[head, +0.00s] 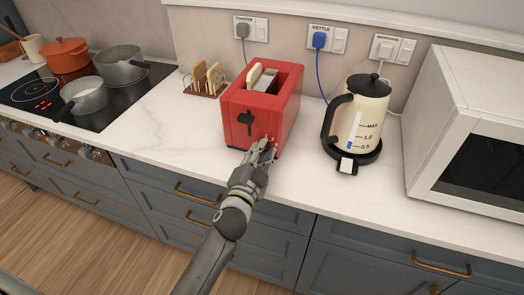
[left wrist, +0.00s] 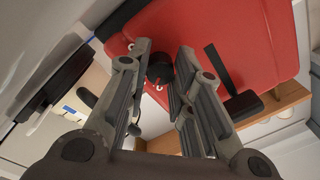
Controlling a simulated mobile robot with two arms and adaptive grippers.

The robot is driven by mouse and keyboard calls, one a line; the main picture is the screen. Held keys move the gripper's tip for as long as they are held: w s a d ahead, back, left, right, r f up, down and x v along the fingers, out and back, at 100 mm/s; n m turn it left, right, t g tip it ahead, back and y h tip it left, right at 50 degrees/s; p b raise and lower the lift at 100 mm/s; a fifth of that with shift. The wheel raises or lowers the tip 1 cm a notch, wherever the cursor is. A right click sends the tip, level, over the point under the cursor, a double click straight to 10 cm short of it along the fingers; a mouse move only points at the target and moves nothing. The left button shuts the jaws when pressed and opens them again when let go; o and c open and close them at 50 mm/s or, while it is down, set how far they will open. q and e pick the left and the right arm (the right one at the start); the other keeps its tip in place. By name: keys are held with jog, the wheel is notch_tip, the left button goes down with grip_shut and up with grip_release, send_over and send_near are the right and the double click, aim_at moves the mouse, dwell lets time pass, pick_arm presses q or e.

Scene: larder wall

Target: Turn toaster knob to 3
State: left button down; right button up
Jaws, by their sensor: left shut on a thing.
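The red toaster (head: 285,108) stands on the counter with a bread slice (head: 253,76) in one slot and a black lever (head: 247,119) on its front. My left gripper (head: 263,148) is at the lower right of the toaster's front. In the left wrist view, the dark round knob (left wrist: 160,68) sits on the red toaster face (left wrist: 235,35) between my left fingertips, and the gripper is shut on it. In the head view the gripper hides the knob. Small white marks show around the knob, but its setting cannot be read. My right gripper is not in view.
A cream kettle (head: 362,118) on its black base stands to the right, with a microwave (head: 466,135) beyond. A toast rack (head: 204,81) stands left of the toaster, and pots sit on the hob (head: 37,92). The counter before the toaster is clear.

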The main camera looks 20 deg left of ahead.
pick_arm(q)
jog(key=shift+m, duration=1.8)
jog(key=c, duration=1.3)
grip_release()
jog(key=shift+o, duration=0.2)
jog(key=shift+s, duration=0.15)
jog(key=s, duration=1.1)
jog(key=shift+s+a+f, duration=0.2)
jog(key=shift+s+f, duration=0.05)
jog(key=shift+s, duration=0.15)
